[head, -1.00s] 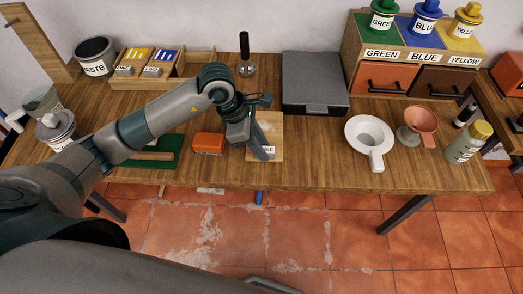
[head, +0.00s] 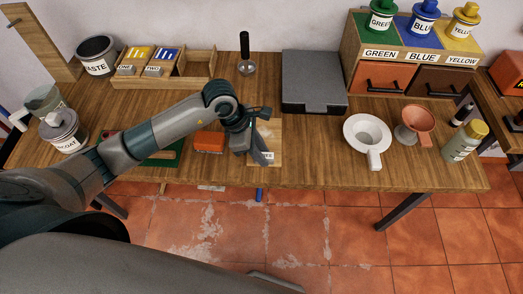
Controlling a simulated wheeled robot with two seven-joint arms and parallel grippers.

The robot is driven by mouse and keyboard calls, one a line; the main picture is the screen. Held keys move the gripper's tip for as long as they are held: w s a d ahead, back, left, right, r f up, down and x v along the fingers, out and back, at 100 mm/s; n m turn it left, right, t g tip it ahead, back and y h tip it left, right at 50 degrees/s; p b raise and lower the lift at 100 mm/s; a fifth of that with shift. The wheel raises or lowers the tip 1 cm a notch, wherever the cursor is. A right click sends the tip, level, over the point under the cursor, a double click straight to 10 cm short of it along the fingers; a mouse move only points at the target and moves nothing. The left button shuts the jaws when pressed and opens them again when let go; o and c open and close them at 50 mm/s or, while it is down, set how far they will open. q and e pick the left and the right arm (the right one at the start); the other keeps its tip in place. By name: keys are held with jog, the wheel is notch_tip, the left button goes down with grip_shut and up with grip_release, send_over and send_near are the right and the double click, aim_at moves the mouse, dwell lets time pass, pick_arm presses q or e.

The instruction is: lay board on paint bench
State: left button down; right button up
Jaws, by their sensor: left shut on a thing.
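A pale wooden board (head: 274,130) with a white label, partly hidden so that only its last letters show, is at the front middle of the wooden paint bench (head: 330,165). My left gripper (head: 262,156) is over the board and shut on it, covering its left and middle part. I cannot tell whether the board touches the bench top. My right gripper is not in view.
An orange block (head: 209,141) and a green mat (head: 165,157) lie left of the board. Bench top between board and funnel is clear.

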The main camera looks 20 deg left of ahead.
pick_arm(q)
jog(key=shift+f, duration=0.1)
jog(key=shift+f+b, duration=0.1)
jog(key=shift+b, duration=0.2)
jog(key=c, duration=1.5)
grip_release()
jog(key=shift+o, duration=0.2)
jog(key=shift+r, duration=0.3)
jog(key=shift+a+r, duration=0.2)
jog(key=shift+r, duration=0.1)
jog(key=b+v, duration=0.2)
jog(key=v, duration=0.9)
jog(key=shift+s+r, duration=0.1)
